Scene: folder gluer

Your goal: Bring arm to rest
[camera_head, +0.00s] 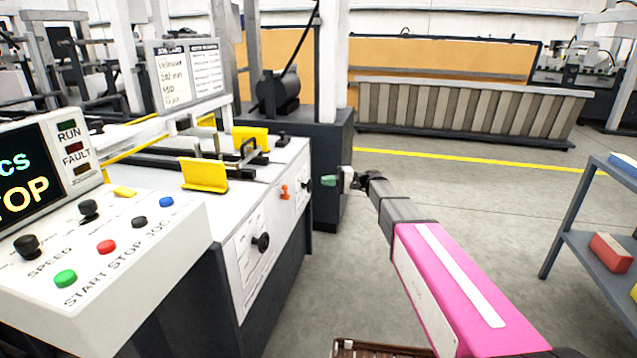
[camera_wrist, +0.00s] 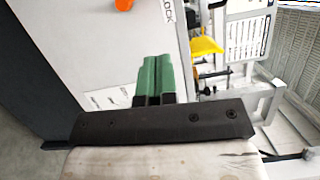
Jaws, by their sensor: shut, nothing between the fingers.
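My gripper (camera_head: 329,181) is at the end of my outstretched arm, right of the folder gluer's front panel (camera_head: 262,235). Its green fingers are together and hold nothing; they also show in the wrist view (camera_wrist: 153,78). In the head view, the fingertips point left towards the panel edge; I cannot tell the exact gap. An orange knob (camera_head: 284,192) is on the panel left of my gripper, and it shows at the top of the wrist view (camera_wrist: 124,4). A black knob (camera_head: 261,242) sits lower on the panel.
A control console (camera_head: 150,262) with coloured buttons and a screen (camera_head: 28,178) stands at the left. A blue-grey shelf (camera_head: 590,262) with a red box (camera_head: 611,252) is at the right. A brown crate edge (camera_head: 372,348) is at the bottom. Grey floor behind my arm is open.

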